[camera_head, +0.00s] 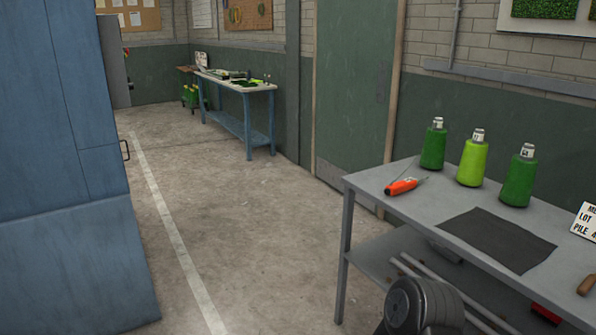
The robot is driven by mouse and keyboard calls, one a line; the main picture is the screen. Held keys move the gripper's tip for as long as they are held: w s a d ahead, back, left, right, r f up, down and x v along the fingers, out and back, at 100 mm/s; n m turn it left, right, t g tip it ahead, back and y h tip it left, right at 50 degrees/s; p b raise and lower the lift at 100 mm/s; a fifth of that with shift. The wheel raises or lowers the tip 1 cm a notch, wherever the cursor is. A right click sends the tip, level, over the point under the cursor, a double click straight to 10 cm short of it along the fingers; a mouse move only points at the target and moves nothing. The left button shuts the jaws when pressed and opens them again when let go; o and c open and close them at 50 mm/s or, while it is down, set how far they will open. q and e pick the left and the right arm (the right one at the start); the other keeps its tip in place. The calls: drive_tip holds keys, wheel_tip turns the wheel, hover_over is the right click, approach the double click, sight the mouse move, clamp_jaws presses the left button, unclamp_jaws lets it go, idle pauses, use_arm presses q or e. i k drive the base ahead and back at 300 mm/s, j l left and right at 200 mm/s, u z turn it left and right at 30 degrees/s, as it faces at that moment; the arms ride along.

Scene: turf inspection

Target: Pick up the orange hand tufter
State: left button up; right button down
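The orange hand tufter (401,187) lies on the grey metal table (378,177) at the right, near the table's far left corner. Its orange body points toward the lower left and a thin dark tip points toward the upper right. Nothing is holding it. Neither of my grippers is in view. A dark rounded arm part, apparently mine, shows at the bottom edge in front of the table.
Green yarn cones (471,163) stand behind the tufter. A dark mat (496,239) lies to its right, with a lettered sign (586,220) beyond. The lower shelf (385,262) holds rods. A blue cabinet (70,170) fills the left; the floor between is clear.

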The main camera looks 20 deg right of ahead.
sight(411, 184)
drive_tip(key=i+z, duration=0.2)
drive_tip(key=i, duration=0.3)
drive_tip(key=i+j+z, duration=0.25)
drive_tip(key=i, duration=0.25)
drive_tip(key=i+j+z, duration=0.1)
drive_tip(key=z, duration=0.35)
drive_tip(key=i+j+z, duration=0.2)
drive_tip(key=z, duration=0.25)
drive_tip(key=i+j+z, duration=0.25)
drive_tip(key=z, duration=0.25)
drive_tip(key=i+j+z, duration=0.1)
drive_tip(key=j+z, duration=0.2)
drive_tip(key=z, duration=0.15)
drive_tip(key=i+j+z, duration=0.1)
drive_tip(key=j+z, duration=0.75)
drive_tip(key=j, duration=0.15)
